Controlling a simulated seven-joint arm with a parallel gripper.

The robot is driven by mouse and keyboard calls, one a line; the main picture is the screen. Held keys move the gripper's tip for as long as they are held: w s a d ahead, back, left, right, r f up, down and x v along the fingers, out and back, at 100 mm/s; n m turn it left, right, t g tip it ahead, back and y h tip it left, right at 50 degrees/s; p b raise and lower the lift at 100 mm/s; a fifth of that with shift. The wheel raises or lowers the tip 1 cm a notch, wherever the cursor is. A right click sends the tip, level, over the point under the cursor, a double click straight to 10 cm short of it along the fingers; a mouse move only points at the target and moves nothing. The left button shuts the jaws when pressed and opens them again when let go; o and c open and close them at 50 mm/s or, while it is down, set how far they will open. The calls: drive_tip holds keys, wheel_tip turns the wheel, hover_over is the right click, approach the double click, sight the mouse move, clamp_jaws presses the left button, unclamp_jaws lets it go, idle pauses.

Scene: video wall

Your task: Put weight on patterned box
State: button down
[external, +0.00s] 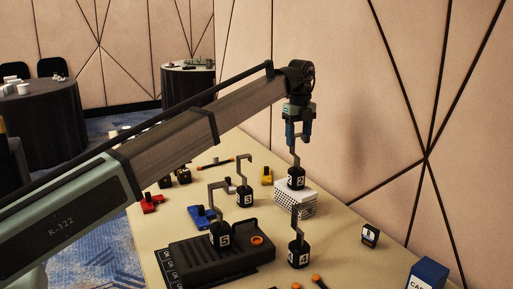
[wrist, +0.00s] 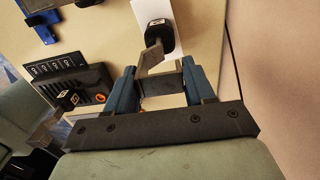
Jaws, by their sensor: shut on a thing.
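My gripper (external: 297,138) points down and is shut on the hook of a black weight marked 2 (external: 296,178). The weight hangs upright over the patterned box (external: 296,205), a white box with dark dots on its side. The weight's base overlaps the box top in the external view; I cannot tell if it touches. In the wrist view, the fingers (wrist: 162,82) close on the grey hook, with the weight (wrist: 159,36) beyond them and part of the white box top (wrist: 144,10) beside it.
Other hooked weights stand nearby: 3 (external: 245,197), 5 (external: 219,236) and 4 (external: 298,254). A black tray-like device (external: 190,256) is at front left. A blue box (external: 427,273) and a small black block (external: 370,235) are at right. The wall (external: 350,120) runs close behind the table.

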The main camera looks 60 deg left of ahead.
drive_tip(key=shift+c, duration=2)
unclamp_jaws()
wheel_tip(320, 180, up, 12)
